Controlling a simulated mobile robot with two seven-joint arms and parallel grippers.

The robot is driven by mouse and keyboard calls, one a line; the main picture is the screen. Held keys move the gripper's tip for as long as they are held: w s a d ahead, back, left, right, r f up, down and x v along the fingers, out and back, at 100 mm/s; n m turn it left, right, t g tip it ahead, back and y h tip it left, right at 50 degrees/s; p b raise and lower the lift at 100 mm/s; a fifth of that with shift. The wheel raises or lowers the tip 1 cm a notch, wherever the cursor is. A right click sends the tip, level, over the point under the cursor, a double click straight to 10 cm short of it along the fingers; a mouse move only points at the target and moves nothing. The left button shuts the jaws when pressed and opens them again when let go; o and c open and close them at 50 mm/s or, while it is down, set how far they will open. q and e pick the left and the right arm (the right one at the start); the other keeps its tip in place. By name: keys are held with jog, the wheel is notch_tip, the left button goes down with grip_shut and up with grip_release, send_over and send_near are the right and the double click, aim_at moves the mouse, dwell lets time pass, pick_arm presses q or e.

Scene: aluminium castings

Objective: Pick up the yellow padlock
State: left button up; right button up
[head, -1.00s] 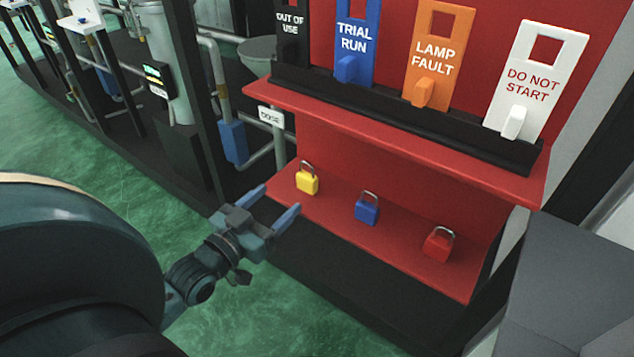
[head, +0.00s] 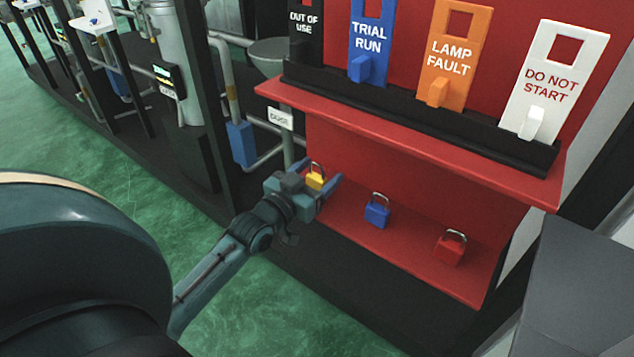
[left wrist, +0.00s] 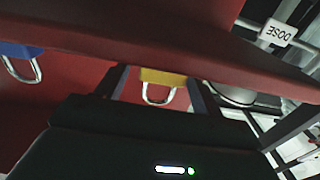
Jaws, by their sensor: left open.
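The yellow padlock (head: 315,180) stands on the lower red shelf at its left end, shackle up. My left gripper (head: 322,172) is open, with its fingers reaching in at the padlock and hiding part of its body in the head view. In the left wrist view the yellow padlock (left wrist: 163,78) shows between the two fingers (left wrist: 158,88), its silver shackle toward the camera. I cannot tell whether the fingers touch it. My right gripper is not in view.
A blue padlock (head: 378,210) and a red padlock (head: 450,248) stand to the right on the same shelf (head: 415,240). Above is a red ledge (head: 420,135) with a black rack of coloured tags. A DOSE label (head: 280,118) hangs left of the shelf.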

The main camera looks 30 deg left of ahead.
pick_arm(q)
jog(key=c, duration=1.1)
